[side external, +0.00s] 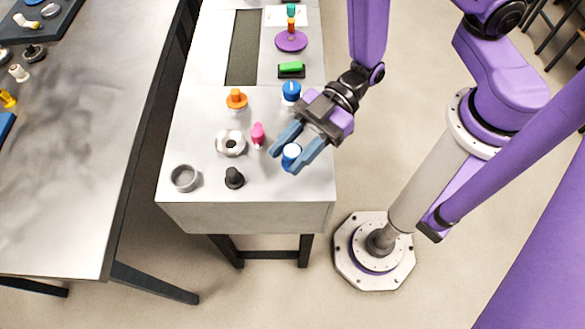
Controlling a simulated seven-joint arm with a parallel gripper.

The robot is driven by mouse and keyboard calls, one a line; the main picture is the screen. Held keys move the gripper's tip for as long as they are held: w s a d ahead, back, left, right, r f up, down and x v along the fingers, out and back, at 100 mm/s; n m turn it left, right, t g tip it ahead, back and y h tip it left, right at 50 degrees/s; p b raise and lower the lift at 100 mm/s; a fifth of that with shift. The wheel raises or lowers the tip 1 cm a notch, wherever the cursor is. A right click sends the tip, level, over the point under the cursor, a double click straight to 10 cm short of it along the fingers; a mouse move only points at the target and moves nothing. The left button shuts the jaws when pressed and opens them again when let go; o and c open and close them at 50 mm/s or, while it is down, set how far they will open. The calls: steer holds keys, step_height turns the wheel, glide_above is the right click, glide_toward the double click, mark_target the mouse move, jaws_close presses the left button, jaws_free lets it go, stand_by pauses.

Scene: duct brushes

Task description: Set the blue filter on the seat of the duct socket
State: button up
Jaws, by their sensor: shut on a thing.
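My gripper (288,160) is shut on a small blue cylinder with a white top, the blue filter (291,155), between its two blue-grey fingers. The filter is over the right front part of the light work table, and I cannot tell whether it touches the surface. A grey open ring (174,180), which looks like the duct socket, stands at the table's front left corner, well to the left of my gripper. Its inside looks empty. A white and metal ring-shaped piece (221,146) with a dark hole lies between them; I cannot rule it out as the socket.
A black knobbed piece (234,179) and a pink piece (257,136) stand between filter and ring. The front middle edge is clear.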

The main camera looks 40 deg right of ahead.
steer(key=shift+f, duration=3.3)
steer(key=shift+f, duration=0.15)
steer(key=o, duration=1)
steer(key=shift+o, duration=0.2)
steer(key=shift+d, duration=0.1)
